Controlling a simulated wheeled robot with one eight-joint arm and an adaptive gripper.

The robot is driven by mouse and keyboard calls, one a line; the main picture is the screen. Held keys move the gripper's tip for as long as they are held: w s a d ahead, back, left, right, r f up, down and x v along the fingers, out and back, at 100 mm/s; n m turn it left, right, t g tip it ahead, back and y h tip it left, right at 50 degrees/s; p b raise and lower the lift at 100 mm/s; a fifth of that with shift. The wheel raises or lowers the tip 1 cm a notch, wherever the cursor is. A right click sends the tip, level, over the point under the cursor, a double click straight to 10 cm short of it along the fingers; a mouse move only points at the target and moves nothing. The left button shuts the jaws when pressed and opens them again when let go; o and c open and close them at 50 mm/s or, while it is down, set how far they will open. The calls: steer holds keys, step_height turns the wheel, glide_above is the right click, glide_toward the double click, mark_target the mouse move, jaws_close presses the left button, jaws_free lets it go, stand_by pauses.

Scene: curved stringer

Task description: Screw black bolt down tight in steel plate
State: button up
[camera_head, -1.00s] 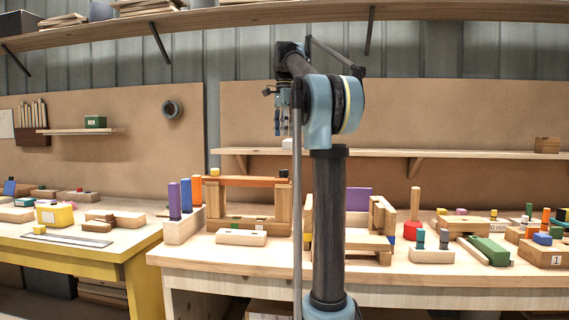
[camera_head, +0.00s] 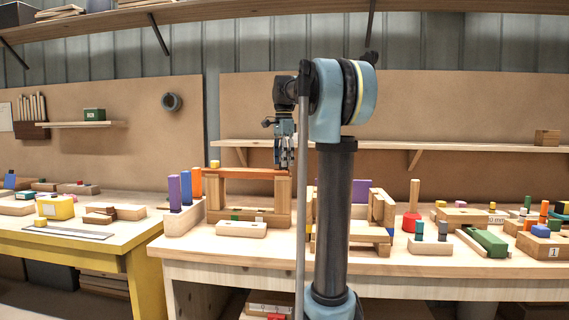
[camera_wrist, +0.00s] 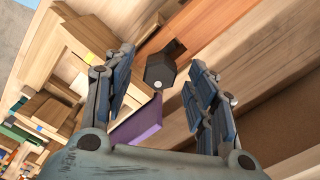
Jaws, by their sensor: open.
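The black bolt (camera_wrist: 160,70) shows in the wrist view as a dark faceted head with a small pale spot, between my fingers and apart from both. A dark part shows just behind it, beside an orange-brown bar. My gripper (camera_wrist: 163,62) is open around the bolt with nothing held. In the head view my gripper (camera_head: 284,163) points down over the right end of the orange bar (camera_head: 240,173), which lies across wooden posts. The bolt is hard to make out there behind my fingers. I cannot clearly pick out a steel plate at the bolt.
A purple panel (camera_wrist: 138,122) is near the fingers. Wooden frames stand on the workbench (camera_head: 230,255), with purple and orange pegs (camera_head: 185,188) to the left and several coloured blocks to the right. A wall shelf (camera_head: 450,147) runs behind.

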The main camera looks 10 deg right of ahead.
steer(key=shift+f, duration=0.3)
jaws_close()
steer(key=m, duration=0.4)
steer(key=shift+f, duration=0.1)
steer(key=m, duration=0.4)
steer(key=shift+f, duration=0.1)
steer(key=shift+m, duration=0.5)
steer(key=m, duration=0.4)
steer(key=shift+m, duration=0.3)
steer(key=shift+f+m, duration=0.1)
steer(key=shift+m, duration=1.1)
